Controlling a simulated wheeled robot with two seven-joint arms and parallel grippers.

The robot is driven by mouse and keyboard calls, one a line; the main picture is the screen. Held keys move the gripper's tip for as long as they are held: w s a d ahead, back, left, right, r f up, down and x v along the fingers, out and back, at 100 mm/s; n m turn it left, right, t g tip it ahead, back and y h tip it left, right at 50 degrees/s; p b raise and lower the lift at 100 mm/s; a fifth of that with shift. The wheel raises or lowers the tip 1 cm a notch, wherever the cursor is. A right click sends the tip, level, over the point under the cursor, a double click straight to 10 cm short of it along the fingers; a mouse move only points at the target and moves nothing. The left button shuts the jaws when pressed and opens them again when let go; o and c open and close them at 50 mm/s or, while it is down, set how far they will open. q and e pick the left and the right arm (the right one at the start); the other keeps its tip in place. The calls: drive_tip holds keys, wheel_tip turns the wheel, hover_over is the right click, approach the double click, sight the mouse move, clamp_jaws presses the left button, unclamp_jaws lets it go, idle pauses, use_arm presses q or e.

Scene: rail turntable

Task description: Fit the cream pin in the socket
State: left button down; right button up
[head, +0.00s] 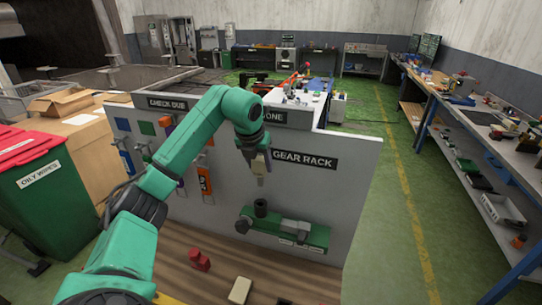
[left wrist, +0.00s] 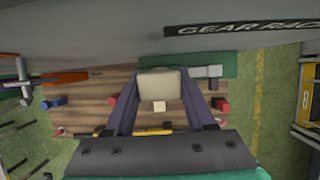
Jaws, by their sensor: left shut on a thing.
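My left gripper (head: 260,172) is shut on the cream pin (left wrist: 161,84). The pin shows between the two fingers in the left wrist view. In the head view its lower part (head: 261,180) hangs below the jaws, in front of the wall panel. A dark round socket (head: 261,208) stands on the left part of a green fixture (head: 315,237). The pin is above the socket and apart from it in the head view. In the left wrist view the fixture (left wrist: 228,64) shows behind the pin, and the socket is hidden. My right gripper is not in view.
The fixture also carries a grey part (head: 295,227). A red piece (head: 199,261) and a cream block (head: 240,290) lie on the wooden bench top (head: 180,250). The panel (head: 345,165) with its "GEAR RACK" sign rises behind. Tools hang at its left.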

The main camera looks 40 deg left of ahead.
sight(258, 175)
use_arm(q)
drive_tip(key=shift+s+a, duration=0.1)
drive_tip(key=shift+a, duration=0.05)
drive_tip(key=shift+f, duration=0.3)
wheel_tip(258, 175, down, 5)
drive_tip(key=b, duration=0.4)
drive_tip(key=shift+r, duration=0.15)
drive_tip(key=shift+f, duration=0.35)
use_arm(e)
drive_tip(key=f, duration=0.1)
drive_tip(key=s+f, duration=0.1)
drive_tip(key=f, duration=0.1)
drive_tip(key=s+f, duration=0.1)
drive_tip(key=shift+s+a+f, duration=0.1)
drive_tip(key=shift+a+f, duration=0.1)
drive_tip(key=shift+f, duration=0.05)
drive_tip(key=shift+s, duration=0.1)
use_arm(q)
drive_tip(key=shift+r, duration=0.1)
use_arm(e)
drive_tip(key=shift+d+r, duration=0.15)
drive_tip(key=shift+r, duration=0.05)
